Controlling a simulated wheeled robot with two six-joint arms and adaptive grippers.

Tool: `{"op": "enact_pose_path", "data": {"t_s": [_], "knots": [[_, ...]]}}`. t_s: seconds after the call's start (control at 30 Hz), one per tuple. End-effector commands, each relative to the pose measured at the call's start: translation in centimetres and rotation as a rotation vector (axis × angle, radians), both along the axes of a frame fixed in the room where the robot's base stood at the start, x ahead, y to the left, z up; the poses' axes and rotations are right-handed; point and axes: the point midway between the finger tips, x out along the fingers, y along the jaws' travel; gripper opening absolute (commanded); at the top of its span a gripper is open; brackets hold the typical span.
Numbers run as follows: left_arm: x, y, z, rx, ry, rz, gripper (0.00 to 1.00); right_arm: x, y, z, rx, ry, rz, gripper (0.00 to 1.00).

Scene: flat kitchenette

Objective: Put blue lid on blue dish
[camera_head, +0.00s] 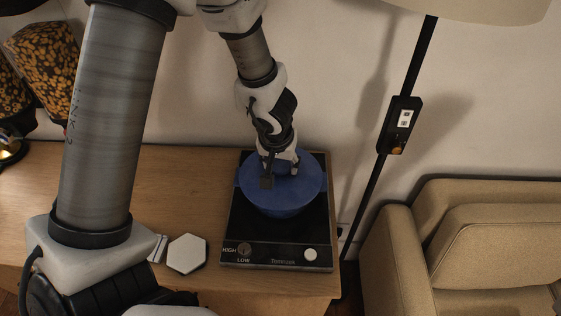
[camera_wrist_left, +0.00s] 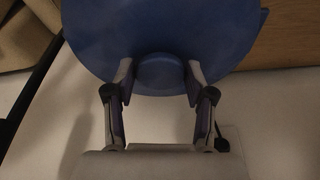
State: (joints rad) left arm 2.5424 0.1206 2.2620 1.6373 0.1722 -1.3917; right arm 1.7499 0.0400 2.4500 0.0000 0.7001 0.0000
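The blue dish (camera_head: 283,209) stands on the black hot plate at the right end of the wooden counter. The blue lid (camera_head: 309,181) covers its top, and I see no clear gap between them in the head view. My left gripper (camera_head: 281,172) points down at the middle of the lid. In the left wrist view the lid (camera_wrist_left: 160,25) fills the upper part, and the fingers of my left gripper (camera_wrist_left: 160,78) close in on both sides of its round knob (camera_wrist_left: 160,72). The dish is mostly hidden under the lid there. My right gripper is out of view.
The hot plate (camera_head: 236,228) has knobs along its front edge. A white hexagonal piece (camera_head: 187,254) lies left of it on the counter (camera_head: 200,180). Patterned dark lamps stand at the far left. A black lamp pole (camera_head: 362,200) and a tan sofa (camera_head: 480,240) are at the right.

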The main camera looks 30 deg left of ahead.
Motion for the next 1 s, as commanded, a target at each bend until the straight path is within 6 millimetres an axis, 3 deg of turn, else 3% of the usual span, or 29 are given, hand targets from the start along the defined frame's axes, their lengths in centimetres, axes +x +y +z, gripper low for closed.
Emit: {"op": "enact_pose_path", "data": {"t_s": [0.53,0.73,1.0], "knots": [[-0.1,0.0,0.9,0.002,-0.002,0.002,0.79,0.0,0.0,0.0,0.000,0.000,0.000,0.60],[-0.8,-0.3,3.4,0.000,-0.004,0.003,0.79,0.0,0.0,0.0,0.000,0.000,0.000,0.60],[-2.0,-0.7,8.2,0.003,-0.008,0.004,0.79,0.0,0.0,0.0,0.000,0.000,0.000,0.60]]}}
